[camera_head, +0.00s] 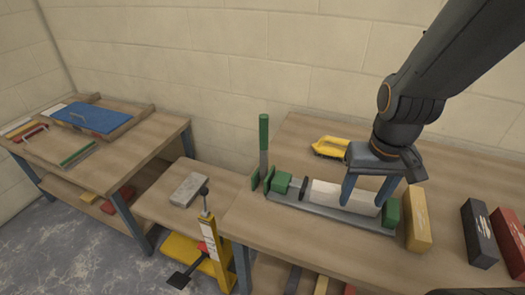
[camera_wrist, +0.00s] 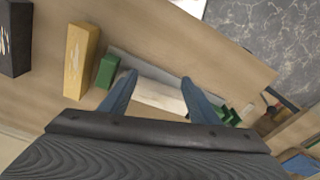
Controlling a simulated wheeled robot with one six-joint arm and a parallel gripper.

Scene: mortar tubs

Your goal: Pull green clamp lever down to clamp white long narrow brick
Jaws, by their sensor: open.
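The white long narrow brick (camera_head: 345,197) lies in the clamp, between a green block at its left and a green end block (camera_head: 391,212) at its right. The green clamp lever (camera_head: 263,140) stands upright at the clamp's left end. My gripper (camera_head: 366,205) is open above the brick's right part, its two blue fingers pointing down at it. In the wrist view the white brick (camera_wrist: 160,95) shows between the open fingers. I cannot tell whether the fingers touch it. The lever's full length is not clear in the wrist view.
A yellow brick (camera_head: 418,219), a dark brick (camera_head: 479,233) and a red brick (camera_head: 508,240) lie right of the clamp. A yellow-handled tool (camera_head: 330,147) lies behind it. A grey brick (camera_head: 188,189) sits on the lower bench at left. The space around the upright lever is clear.

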